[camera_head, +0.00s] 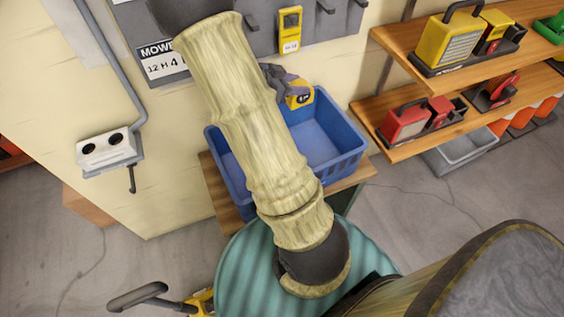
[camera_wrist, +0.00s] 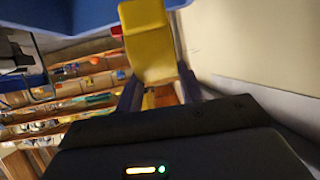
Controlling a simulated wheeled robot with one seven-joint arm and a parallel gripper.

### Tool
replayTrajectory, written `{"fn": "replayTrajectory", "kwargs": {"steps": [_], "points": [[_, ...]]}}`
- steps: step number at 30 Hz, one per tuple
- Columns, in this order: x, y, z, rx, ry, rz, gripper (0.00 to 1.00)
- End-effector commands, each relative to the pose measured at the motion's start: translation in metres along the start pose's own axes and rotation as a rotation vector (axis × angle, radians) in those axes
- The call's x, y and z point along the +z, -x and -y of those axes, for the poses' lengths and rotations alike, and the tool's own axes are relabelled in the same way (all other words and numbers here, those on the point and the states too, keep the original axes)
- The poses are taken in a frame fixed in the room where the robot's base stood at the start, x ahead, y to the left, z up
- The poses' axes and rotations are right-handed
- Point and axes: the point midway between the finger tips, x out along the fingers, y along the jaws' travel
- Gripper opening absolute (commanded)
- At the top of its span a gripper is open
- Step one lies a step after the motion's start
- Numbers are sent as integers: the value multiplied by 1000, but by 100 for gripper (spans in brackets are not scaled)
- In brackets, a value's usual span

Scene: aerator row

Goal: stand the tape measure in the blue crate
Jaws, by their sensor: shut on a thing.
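The tape measure (camera_head: 301,97) is yellow and black. My gripper (camera_head: 283,80) is shut on it and holds it over the back part of the blue crate (camera_head: 342,168). In the wrist view the yellow tape measure (camera_wrist: 147,42) sticks out beyond my fingers (camera_wrist: 160,92), and a blue wall of the crate (camera_wrist: 75,14) shows at the top. My arm hides the middle of the crate. The visible right part of its floor looks empty. I cannot tell whether the tape measure touches the crate.
The crate stands on a wooden top (camera_head: 354,178) against a wall with a grey hook board (camera_head: 335,25). A yellow device (camera_head: 290,28) hangs above it. Wooden shelves (camera_head: 400,150) with red and yellow tools are at right. A white socket box (camera_head: 107,150) is on the left wall.

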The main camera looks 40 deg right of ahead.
Motion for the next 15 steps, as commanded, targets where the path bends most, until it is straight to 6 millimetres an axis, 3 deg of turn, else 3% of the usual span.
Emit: {"fn": "replayTrajectory", "kwargs": {"steps": [15], "points": [[47,-24,0,2,-2,-1,6]]}}
